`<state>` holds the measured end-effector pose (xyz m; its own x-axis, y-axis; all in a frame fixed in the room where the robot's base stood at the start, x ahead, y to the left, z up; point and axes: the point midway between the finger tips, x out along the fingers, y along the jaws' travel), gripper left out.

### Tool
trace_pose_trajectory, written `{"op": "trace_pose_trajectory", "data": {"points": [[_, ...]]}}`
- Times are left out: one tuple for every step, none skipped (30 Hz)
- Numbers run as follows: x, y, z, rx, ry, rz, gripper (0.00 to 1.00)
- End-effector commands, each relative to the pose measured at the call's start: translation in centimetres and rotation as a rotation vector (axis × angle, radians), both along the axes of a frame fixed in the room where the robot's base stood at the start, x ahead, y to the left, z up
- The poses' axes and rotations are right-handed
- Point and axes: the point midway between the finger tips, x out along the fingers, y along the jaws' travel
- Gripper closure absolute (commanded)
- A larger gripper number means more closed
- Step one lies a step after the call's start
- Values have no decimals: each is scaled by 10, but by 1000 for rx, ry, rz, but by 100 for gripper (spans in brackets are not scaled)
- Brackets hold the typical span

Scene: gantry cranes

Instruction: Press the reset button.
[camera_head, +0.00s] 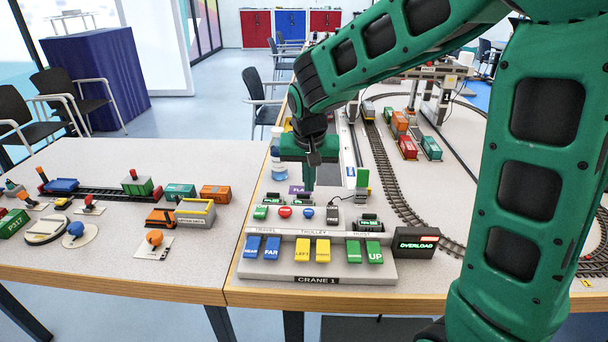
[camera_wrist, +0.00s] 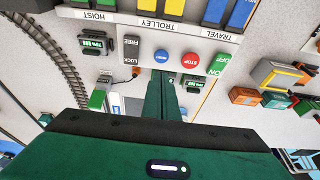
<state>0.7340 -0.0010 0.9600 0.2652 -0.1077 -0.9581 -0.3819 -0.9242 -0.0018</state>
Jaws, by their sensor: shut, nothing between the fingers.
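The crane control panel (camera_head: 345,268), marked CRANE 1, stands on the near table edge. The round blue reset button (camera_head: 308,212) is on its upper deck, just right of the red stop button (camera_head: 285,212). In the wrist view the blue button (camera_wrist: 161,56) shows whole, with the red STOP button (camera_wrist: 190,61) to its right. My gripper (camera_head: 308,187) is shut and empty, pointing down above and a little behind the blue button. In the wrist view its fingertips (camera_wrist: 163,77) are close to the button and look apart from it.
A lit OVERLOAD sign (camera_head: 415,243) stands right of the panel. Blue, yellow and green keys line the panel front. A green ON/OFF switch (camera_wrist: 219,65) is beside STOP. A green lever (camera_head: 362,180) rises behind the panel. Model tracks and wagons fill the table.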

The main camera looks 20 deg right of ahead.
Motion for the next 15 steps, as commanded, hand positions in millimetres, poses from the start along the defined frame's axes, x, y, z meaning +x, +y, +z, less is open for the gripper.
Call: {"op": "trace_pose_trajectory", "data": {"points": [[2,-1,-11,0,4,-1,100],[4,-2,-16,-1,4,-1,100],[5,-3,-23,0,4,-1,100],[7,-3,-28,0,3,1,100],[8,-4,-34,-1,5,0,100],[10,-4,-41,0,4,1,100],[11,-5,-45,0,3,1,100],[11,-4,-50,0,4,2,100],[11,-4,-56,0,3,1,100],[11,-4,-59,0,3,1,100],[11,-4,-63,0,2,1,100],[11,-4,-67,0,2,1,100],[11,-4,-70,1,3,1,100],[11,-4,-73,0,2,1,100],[11,-4,-75,0,1,1,100]]}}
